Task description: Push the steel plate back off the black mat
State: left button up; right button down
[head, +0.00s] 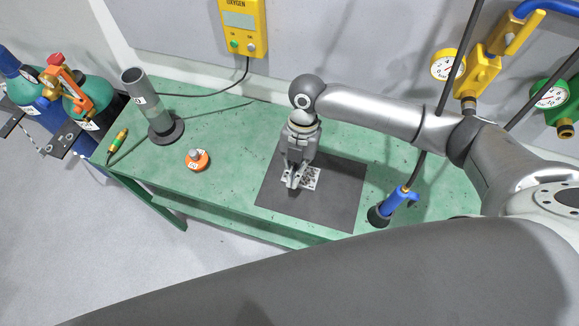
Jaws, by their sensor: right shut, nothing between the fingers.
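The steel plate (313,178) is a small, light-grey piece with dark marks or holes. It lies on the black mat (328,208), in the mat's upper left part. My right gripper (292,184) points down over the plate's left side, shut and empty. Its fingers hide part of the plate. I cannot tell whether the fingertips touch the plate. My left gripper does not show.
The mat lies on a green bench (235,180). An orange, round-based item (196,160) and a grey upright tube (153,110) stand to the left. A blue-handled torch-like tool (393,205) stands right of the mat. A yellow oxygen box (243,28) is on the back wall.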

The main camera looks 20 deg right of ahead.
aim_at(291, 210)
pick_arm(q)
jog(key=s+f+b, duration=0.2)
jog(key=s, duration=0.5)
pick_arm(e)
jog(key=s+f, duration=0.1)
jog(key=f, duration=0.1)
jog(key=s+f, duration=0.2)
jog(key=shift+a, duration=0.4)
jog(key=shift+a+f+b, duration=0.25)
jog(key=shift+f+b, duration=0.8)
jog(key=shift+f, duration=0.2)
jog(key=b+x, duration=0.2)
jog(key=x, duration=0.1)
jog(key=shift+f+b, duration=0.25)
jog(key=shift+b, duration=0.05)
jog(key=w+d, duration=0.1)
jog(key=w+d+b, duration=0.1)
jog(key=w, duration=0.1)
jog(key=shift+d+r, duration=0.1)
jog(key=shift+r, duration=0.2)
jog(key=shift+w+d, duration=0.1)
jog(key=shift+w, duration=0.05)
jog(key=shift+r, duration=0.1)
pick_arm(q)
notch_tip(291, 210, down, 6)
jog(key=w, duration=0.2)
